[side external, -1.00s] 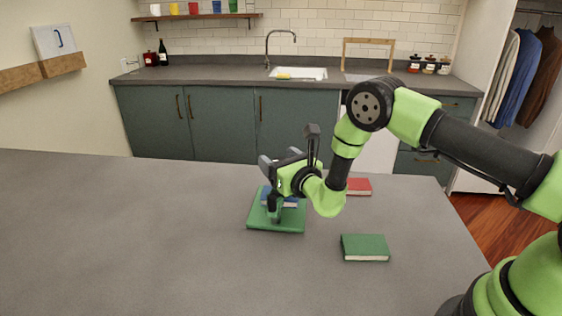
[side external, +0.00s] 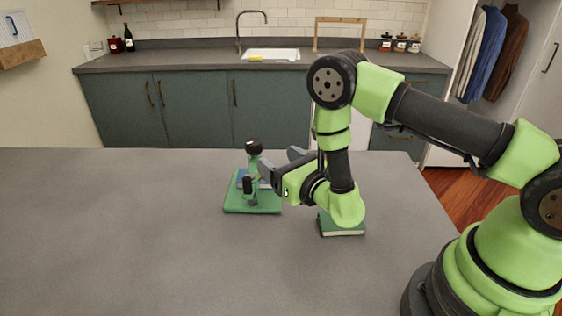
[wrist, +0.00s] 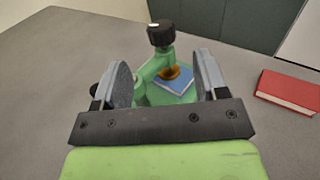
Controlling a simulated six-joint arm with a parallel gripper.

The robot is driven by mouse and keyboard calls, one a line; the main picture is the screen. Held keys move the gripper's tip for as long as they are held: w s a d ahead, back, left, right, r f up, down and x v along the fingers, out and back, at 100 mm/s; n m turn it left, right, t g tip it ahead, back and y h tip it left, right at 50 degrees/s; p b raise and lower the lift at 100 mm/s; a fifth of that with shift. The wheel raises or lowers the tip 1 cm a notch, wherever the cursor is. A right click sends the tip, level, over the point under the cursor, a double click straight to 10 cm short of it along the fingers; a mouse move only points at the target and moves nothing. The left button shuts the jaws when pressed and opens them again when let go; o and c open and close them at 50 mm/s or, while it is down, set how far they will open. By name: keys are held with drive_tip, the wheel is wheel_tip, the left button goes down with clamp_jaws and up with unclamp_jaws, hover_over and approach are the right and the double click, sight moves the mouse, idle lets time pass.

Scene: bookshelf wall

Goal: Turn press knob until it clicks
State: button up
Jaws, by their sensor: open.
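The press is green with a black knob (side external: 254,146) on top and a flat green base (side external: 238,207). A blue book (wrist: 176,82) lies on the base, under a brass-coloured part of the press. In the wrist view the knob (wrist: 161,35) stands upright beyond my fingertips, roughly midway between them. My gripper (wrist: 162,68) is open, with its two grey pads apart and nothing held. In the side view my gripper (side external: 280,164) is just right of the press, lower than the knob. I cannot tell whether a finger touches the press body.
A green book (side external: 342,230) lies on the grey table, partly behind my arm. A red book (wrist: 289,92) lies right of the press in the wrist view. The table's left side is clear. Cabinets with a sink (side external: 270,54) stand behind.

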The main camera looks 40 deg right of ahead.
drive_tip(key=n+g+y, duration=0.2)
drive_tip(key=n+y, duration=0.4)
drive_tip(key=y, duration=0.3)
approach(254, 142)
drive_tip(key=x, duration=1)
drive_tip(key=shift+f, duration=0.3)
drive_tip(key=c, duration=0.9)
drive_tip(key=shift+c, duration=0.2)
drive_tip(key=shift+t, duration=0.3)
